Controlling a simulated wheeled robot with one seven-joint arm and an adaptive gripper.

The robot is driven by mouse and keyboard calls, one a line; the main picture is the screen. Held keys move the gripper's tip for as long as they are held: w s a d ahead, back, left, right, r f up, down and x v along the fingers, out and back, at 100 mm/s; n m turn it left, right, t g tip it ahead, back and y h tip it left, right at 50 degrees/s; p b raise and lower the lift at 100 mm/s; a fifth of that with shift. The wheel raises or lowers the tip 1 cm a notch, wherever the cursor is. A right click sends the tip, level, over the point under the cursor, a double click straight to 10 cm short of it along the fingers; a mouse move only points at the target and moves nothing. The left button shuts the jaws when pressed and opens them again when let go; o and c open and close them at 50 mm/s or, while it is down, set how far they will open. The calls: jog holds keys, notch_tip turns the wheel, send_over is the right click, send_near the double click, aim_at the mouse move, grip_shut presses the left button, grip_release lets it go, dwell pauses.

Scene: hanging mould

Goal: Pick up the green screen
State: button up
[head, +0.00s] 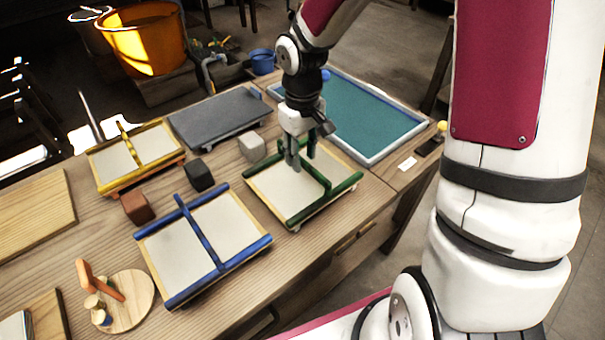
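The green screen (276,191) is a pale panel with green bars along two edges and a green bar across its middle. It lies on the wooden table near the right front edge. My gripper (302,156) points down over the far part of its middle bar. The two fingers are apart, with a gap between them. I cannot tell whether they touch the bar or stand just above it. The gripper hides part of the bar and the far edge.
A blue screen (185,249) lies close at left, a yellow one (117,161) farther back. Small blocks in dark (199,175), brown (137,207) and grey (252,147) stand between. A dark slab (218,114) and teal-filled tray (372,122) lie behind.

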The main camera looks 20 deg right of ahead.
aim_at(303, 159)
notch_tip(303, 159, down, 4)
jog(key=shift+r+b, duration=0.15)
jog(key=shift+b, duration=0.15)
grip_shut()
jog(key=shift+r, duration=0.1)
